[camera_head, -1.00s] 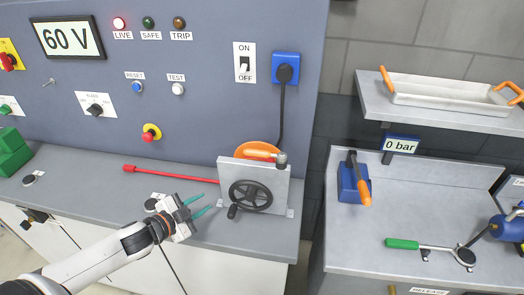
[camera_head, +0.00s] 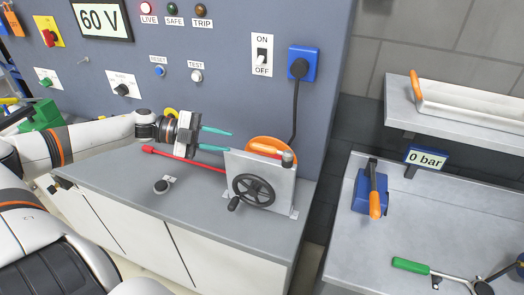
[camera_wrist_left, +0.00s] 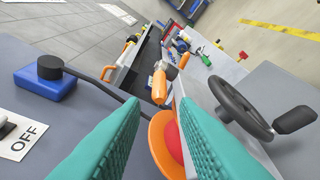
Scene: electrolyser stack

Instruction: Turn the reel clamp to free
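The reel clamp shows in the head view as an orange lever (camera_head: 266,152) with a grey pivot (camera_head: 287,158) at the top of the upright grey plate (camera_head: 273,172). In the left wrist view its orange handle (camera_wrist_left: 159,88) lies just beyond the fingertips, near the gap between them. The orange reel (camera_head: 259,142) is behind the plate, with a red centre (camera_wrist_left: 172,142) in the wrist view. My left gripper (camera_head: 230,142) is open and empty, to the left of the reel, its teal fingers pointing at it. My right gripper is not in view.
A black handwheel (camera_head: 253,190) is on the plate's front. A black cable (camera_head: 295,115) runs from the blue socket (camera_head: 302,64) down to the reel. The front bench top (camera_head: 203,198) is mostly clear.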

